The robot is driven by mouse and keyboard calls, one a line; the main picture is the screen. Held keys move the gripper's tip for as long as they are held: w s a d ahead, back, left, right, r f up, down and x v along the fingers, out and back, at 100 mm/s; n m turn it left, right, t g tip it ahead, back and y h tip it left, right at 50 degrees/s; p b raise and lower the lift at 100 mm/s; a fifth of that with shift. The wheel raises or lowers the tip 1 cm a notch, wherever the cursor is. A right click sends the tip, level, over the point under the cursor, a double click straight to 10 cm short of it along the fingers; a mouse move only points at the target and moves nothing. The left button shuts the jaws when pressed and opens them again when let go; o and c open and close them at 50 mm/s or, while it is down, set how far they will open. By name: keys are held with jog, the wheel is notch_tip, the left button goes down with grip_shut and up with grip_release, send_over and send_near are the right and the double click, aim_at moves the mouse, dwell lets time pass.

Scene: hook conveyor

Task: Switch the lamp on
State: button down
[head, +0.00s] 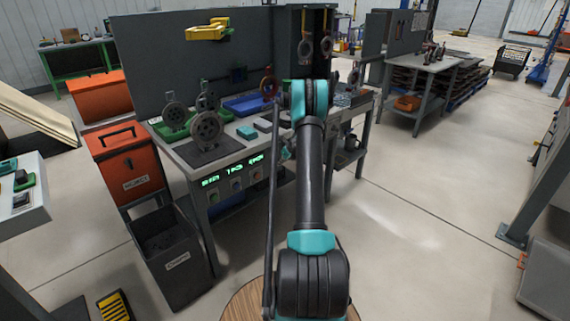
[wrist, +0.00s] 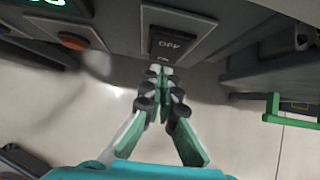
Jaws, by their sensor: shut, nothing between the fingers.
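In the wrist view, a dark rocker switch (wrist: 172,45) in a grey plate shows the letters OFF, upside down. My gripper (wrist: 160,72) is shut and empty, its fingertips just below the switch; I cannot tell whether they touch it. In the head view my arm hides the gripper and this switch. A yellow fixture (head: 207,30) sticks out from the grey back panel above the workbench (head: 222,157); I cannot tell whether it is the lamp.
An orange-red button (wrist: 72,41) sits left of the switch. Green displays (head: 232,172) line the bench front. Round metal parts (head: 206,128) stand on the bench. An orange bin (head: 128,165) and a dark bin (head: 172,254) stand left.

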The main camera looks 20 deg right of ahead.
jog(key=shift+w+a, duration=0.1)
jog(key=shift+w, duration=0.25)
jog(key=shift+f, duration=0.1)
jog(key=shift+w+a+f+t+y, duration=0.2)
jog(key=shift+w+f+t+y, duration=0.15)
jog(key=shift+t, duration=0.25)
jog(key=shift+w, duration=0.1)
